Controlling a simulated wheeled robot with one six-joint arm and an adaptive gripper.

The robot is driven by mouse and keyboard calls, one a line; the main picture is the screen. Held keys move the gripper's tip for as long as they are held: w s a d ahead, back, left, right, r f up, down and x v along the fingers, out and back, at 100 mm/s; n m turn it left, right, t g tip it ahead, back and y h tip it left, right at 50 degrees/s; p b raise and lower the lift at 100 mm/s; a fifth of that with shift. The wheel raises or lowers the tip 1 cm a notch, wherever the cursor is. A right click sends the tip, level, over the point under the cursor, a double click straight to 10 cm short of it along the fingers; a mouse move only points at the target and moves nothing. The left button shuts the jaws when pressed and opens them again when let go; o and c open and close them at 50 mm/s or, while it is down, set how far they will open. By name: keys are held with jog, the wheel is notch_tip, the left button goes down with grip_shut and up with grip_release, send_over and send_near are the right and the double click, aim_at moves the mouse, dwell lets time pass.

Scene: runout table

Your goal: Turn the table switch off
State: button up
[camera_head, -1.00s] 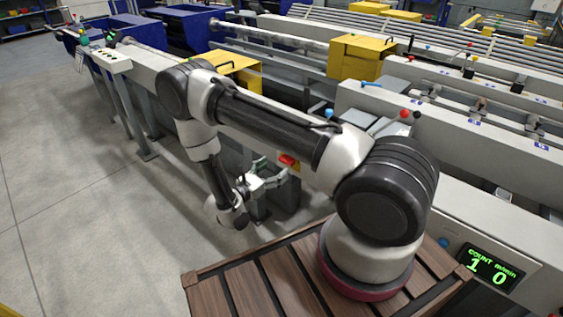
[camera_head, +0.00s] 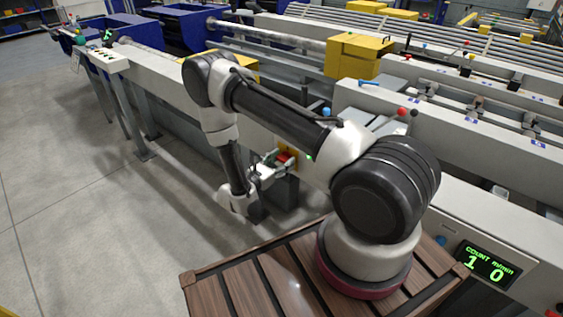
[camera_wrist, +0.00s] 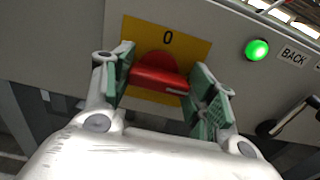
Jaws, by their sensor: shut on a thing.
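The table switch is a red rotary handle (camera_wrist: 160,80) on a yellow plate (camera_wrist: 190,46) marked "0", set in a grey panel. In the wrist view the handle lies roughly crosswise below the "0", with a pale mark near its right end. My gripper (camera_wrist: 163,84) has its green-padded fingers at the two ends of the handle and is shut on it. In the head view my gripper (camera_head: 266,170) is at the red handle (camera_head: 285,158), on the side of the long machine table. The plate's lower part is partly hidden by my gripper.
A lit green lamp (camera_wrist: 257,49) sits right of the plate, beside a "BACK" label (camera_wrist: 294,56). A black lever (camera_wrist: 288,117) sticks out at the right. Open floor (camera_head: 90,220) lies to the left.

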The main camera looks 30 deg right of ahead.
jog(key=shift+n, duration=0.3)
jog(key=n, duration=0.3)
jog(key=shift+n, duration=0.4)
jog(key=n, duration=0.4)
jog(key=shift+w+a, duration=0.1)
jog(key=shift+w, duration=0.05)
jog(key=n, duration=0.5)
jog(key=shift+w+f+n, duration=0.1)
jog(key=shift+f+n, duration=0.05)
jog(key=shift+n, duration=2.15)
jog(key=shift+a, duration=0.1)
jog(key=o, duration=1)
